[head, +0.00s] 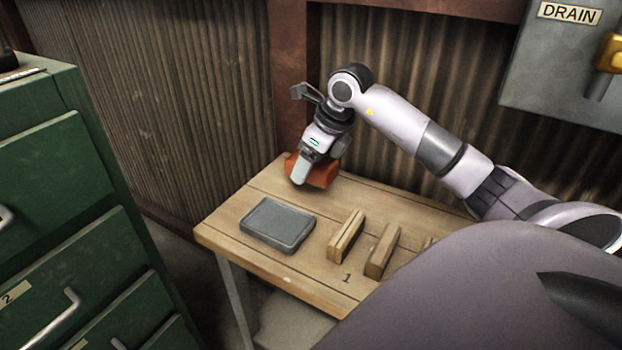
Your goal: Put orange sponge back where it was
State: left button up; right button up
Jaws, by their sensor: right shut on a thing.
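The orange sponge (322,174) is at the back left corner of the wooden table in the head view. My right gripper (303,172) points down at it and is shut on it. A finger covers part of the sponge's left side. I cannot tell whether the sponge touches the table top or is held slightly above it. My left gripper is not in view.
A grey rectangular block (278,224) lies on the wooden table (262,190) in front of the sponge. Wooden blocks (346,235) (382,250) stand to its right. A green drawer cabinet (60,190) is at the left. A corrugated wall (190,100) is close behind.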

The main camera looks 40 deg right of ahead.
aim_at(311, 178)
jog(key=shift+f, duration=2)
jog(key=shift+f+b, duration=0.15)
jog(key=shift+b, duration=0.15)
jog(key=o, duration=0.9)
jog(key=shift+o, duration=0.2)
